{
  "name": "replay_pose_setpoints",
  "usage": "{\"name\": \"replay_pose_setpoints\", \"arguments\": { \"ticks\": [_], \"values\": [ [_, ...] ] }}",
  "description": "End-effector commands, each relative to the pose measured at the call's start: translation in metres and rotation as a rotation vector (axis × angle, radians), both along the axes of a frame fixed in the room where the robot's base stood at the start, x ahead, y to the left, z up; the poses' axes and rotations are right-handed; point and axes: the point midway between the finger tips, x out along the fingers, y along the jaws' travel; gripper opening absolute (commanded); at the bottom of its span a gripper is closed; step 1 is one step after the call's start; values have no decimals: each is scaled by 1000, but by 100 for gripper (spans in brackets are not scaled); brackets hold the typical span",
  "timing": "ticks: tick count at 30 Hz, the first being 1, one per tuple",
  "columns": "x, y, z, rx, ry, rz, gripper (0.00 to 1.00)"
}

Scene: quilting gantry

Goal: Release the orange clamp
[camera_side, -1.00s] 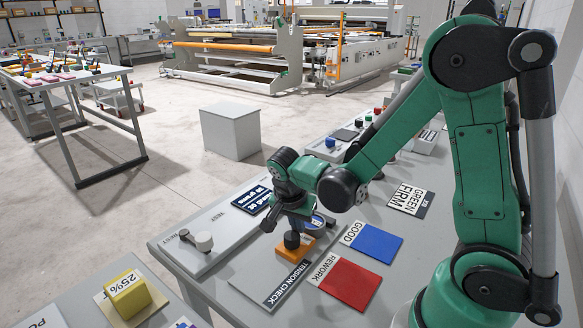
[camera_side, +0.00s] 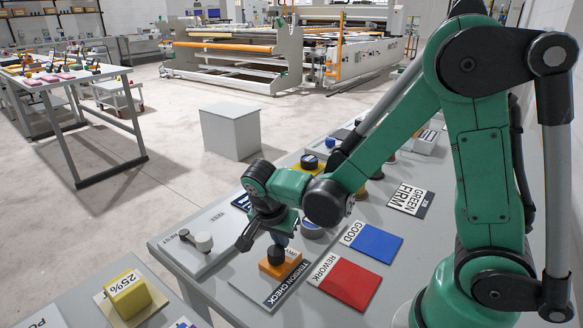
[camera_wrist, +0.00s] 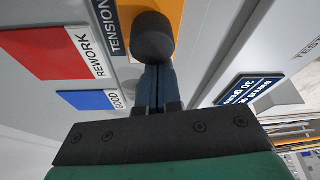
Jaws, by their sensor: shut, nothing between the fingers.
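The orange clamp (camera_side: 292,267) is a block with an upright black knob (camera_side: 276,255), on the dark TENSION CHECK plate (camera_side: 268,297). The wrist view shows part of its orange block (camera_wrist: 176,12) and the round knob (camera_wrist: 152,36). A blue-topped disc (camera_side: 312,229) sits behind the clamp, up and to the right. My gripper (camera_side: 280,241) is at the knob with its fingers together and nothing between them. In the wrist view the dark blue fingers (camera_wrist: 157,85) end at the knob; I cannot tell whether they touch it.
The red REWORK pad (camera_side: 350,283) and blue GOOD pad (camera_side: 377,243) lie to the right. A TEST panel with a white-and-dark knob (camera_side: 203,242) lies left. A yellow block (camera_side: 130,298) is at the lower left. Several knobs stand behind my arm.

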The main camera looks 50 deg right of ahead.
Motion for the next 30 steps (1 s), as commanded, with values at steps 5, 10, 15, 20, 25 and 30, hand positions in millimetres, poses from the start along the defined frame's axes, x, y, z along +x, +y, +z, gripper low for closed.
{"name": "replay_pose_setpoints", "arguments": {
  "ticks": [5,10,15,20,25,30],
  "values": [
    [-1,8,12,13,3,9,0],
    [-3,16,38,9,2,7,0],
    [-5,24,65,5,1,5,0],
    [-7,29,84,2,1,2,0],
    [-8,32,93,1,1,0,0],
    [-7,32,94,0,1,0,0]
  ]
}}
